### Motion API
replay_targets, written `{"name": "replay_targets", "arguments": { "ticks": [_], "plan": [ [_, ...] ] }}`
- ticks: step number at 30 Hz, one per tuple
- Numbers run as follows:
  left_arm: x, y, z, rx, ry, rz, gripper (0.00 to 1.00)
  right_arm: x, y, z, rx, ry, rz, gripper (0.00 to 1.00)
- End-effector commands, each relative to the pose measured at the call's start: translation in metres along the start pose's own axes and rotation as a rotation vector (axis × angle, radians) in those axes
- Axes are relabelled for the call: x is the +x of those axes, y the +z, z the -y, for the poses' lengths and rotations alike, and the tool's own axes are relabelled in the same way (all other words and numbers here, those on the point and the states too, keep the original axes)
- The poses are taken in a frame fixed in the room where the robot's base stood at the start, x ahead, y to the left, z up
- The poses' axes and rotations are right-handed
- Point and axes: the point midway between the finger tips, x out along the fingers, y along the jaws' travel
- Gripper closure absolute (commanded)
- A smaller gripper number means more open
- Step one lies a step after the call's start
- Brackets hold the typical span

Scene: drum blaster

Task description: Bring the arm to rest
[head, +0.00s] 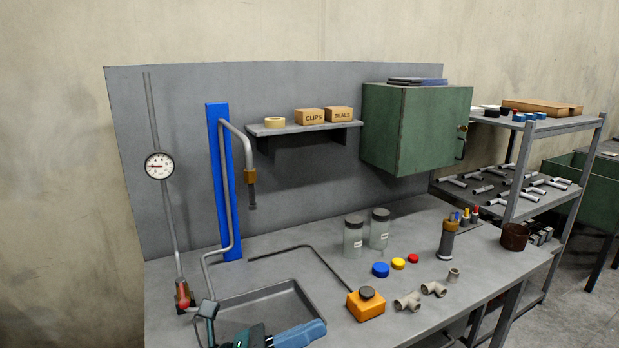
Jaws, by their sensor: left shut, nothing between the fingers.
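My left gripper (208,312) shows at the bottom edge of the head view, over the front left of the grey tray. Its fingers are shut, and I see nothing held in it. Part of my own arm, with a blue cover, shows beside it at the bottom edge, over the tray's front. The lower part of the arm is cut off by the frame. My right gripper is not in view.
A shallow grey tray (262,297) is set in the bench (490,262). A bent pipe on a blue post (224,185) and a red valve handle (183,295) stand near my gripper. An orange box (366,306), pipe fittings (408,301) and jars (353,238) are to the right.

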Motion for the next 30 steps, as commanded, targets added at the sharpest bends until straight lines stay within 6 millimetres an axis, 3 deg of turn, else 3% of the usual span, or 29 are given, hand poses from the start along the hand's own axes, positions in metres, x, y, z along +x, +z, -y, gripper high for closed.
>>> {"name": "replay_targets", "arguments": {
  "ticks": [1, 5, 8, 10, 15, 18, 21, 30],
  "plan": [
    [-0.01, -0.004, -0.007, -0.241, 0.076, 0.117, 1.0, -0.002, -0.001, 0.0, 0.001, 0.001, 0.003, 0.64],
    [-0.051, -0.024, -0.038, -0.85, 0.261, 0.428, 1.0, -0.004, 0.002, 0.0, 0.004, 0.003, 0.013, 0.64],
    [-0.098, -0.062, -0.06, -1.309, 0.398, 0.693, 1.0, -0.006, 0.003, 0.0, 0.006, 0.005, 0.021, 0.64],
    [-0.134, -0.099, -0.066, -1.608, 0.486, 0.893, 1.0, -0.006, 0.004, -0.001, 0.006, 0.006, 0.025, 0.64],
    [-0.201, -0.177, -0.054, -2.104, 0.629, 1.311, 1.0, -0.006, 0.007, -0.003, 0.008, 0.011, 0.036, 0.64],
    [-0.222, -0.206, -0.041, -2.256, 0.672, 1.474, 1.0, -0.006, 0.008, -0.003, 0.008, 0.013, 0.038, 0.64],
    [-0.233, -0.221, -0.034, -2.331, 0.694, 1.565, 1.0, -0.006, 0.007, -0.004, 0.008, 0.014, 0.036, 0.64],
    [-0.236, -0.226, -0.031, -2.354, 0.7, 1.592, 1.0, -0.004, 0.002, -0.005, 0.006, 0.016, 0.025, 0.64]
  ]
}}
